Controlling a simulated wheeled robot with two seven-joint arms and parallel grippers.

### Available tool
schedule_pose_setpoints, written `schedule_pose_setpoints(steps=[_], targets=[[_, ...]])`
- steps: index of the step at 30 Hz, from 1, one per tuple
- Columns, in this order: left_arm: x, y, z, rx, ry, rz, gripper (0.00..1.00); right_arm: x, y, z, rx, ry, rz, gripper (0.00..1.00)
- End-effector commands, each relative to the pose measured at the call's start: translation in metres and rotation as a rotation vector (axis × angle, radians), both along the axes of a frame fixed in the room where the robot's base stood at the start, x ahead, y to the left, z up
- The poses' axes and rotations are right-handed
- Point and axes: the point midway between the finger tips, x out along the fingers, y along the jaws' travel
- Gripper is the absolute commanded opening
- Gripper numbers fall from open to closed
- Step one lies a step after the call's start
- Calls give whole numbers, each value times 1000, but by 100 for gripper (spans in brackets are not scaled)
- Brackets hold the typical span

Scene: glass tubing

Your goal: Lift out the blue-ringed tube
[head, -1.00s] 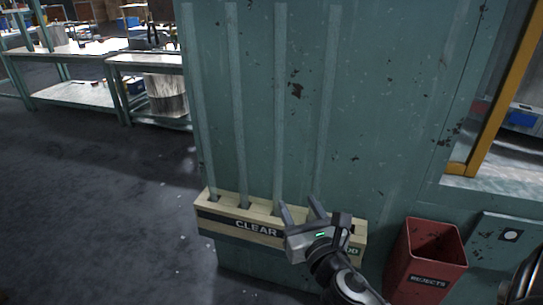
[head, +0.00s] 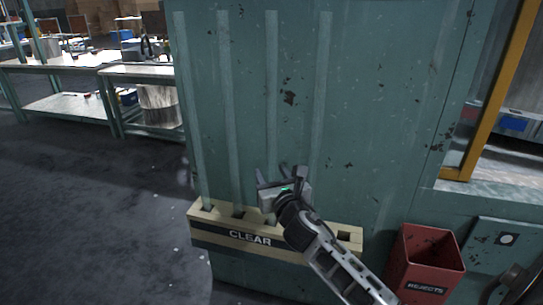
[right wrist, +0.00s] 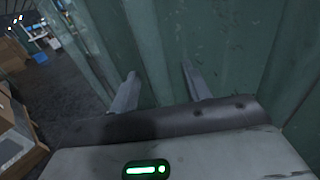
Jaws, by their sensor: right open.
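Several tall, pale, see-through tubes stand upright against the green panel, their lower ends at a wooden rack (head: 215,228) marked CLEAR. I cannot make out a blue ring on any of them. My right gripper (head: 278,171) is open, above the rack and in front of the lower part of the third tube from the left (head: 272,90). It hides part of that tube and its slot. My left gripper is out of view.
A red REJECTS bin (head: 427,265) is at the lower right, beside the rack. A yellow post (head: 490,95) and a ledge are at the right. Workbenches (head: 65,67) stand at the back left. The floor (head: 90,215) at left is open.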

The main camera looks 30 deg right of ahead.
Motion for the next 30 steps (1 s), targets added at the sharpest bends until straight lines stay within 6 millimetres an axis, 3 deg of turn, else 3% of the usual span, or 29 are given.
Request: schedule_pose_setpoints(steps=[9,14,15,25,30], targets=[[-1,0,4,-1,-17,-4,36,7,-2,0,0,0,1,48],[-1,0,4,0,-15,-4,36,7,-2,0,0,0,1,3],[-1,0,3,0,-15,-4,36,7,-2,0,0,0,1,0],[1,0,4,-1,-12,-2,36,7,-2,3,-1,-2,1,0],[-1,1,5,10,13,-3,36,7,-2,18,-3,-3,1,0]])
